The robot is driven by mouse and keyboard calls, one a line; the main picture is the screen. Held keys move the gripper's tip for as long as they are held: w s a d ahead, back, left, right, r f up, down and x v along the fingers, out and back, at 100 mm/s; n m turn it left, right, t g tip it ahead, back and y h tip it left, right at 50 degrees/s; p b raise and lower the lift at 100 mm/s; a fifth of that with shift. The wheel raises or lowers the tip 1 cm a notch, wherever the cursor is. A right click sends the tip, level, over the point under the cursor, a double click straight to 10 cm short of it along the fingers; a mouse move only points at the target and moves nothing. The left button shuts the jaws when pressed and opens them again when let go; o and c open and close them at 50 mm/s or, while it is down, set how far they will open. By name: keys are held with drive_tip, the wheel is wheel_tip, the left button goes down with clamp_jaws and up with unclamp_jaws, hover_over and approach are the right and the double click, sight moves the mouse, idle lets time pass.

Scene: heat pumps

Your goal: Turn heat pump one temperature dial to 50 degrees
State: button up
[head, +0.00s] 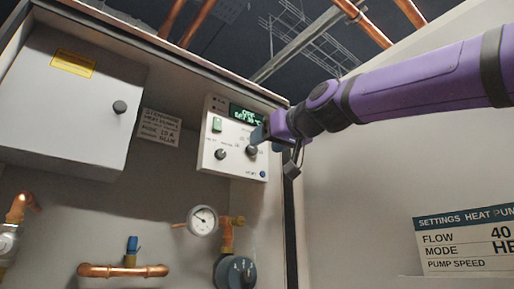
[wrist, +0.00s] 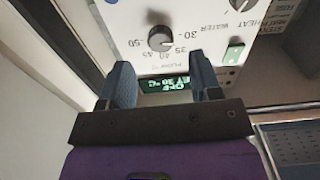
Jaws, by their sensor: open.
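The white control panel (head: 209,160) hangs under the cabinet's top. Its flow temperature dial, a dark round knob (head: 251,150), sits at the panel's right; in the wrist view the knob (wrist: 161,39) has marks from 30 to 50 around it. The panel's green display (wrist: 165,83) is upside down there and seems to read OFF and SET 30 °C. My gripper (wrist: 161,75) is open and empty, its blue fingers apart on either side of the display, just short of the knob. In the head view my gripper (head: 268,132) partly covers the panel's right edge.
A second knob (head: 220,154) marked heat and water, a green switch (head: 217,124) and a blue button (head: 263,174) share the panel. A gauge (head: 202,220) and copper pipes (head: 122,270) lie below. A settings sign (head: 466,240) shows flow 40.

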sight(252, 150)
drive_tip(key=x, duration=0.4)
drive_tip(key=shift+w+a, duration=0.25)
drive_tip(key=shift+w, duration=0.05)
drive_tip(key=c, duration=0.9)
drive_tip(key=shift+c, duration=0.2)
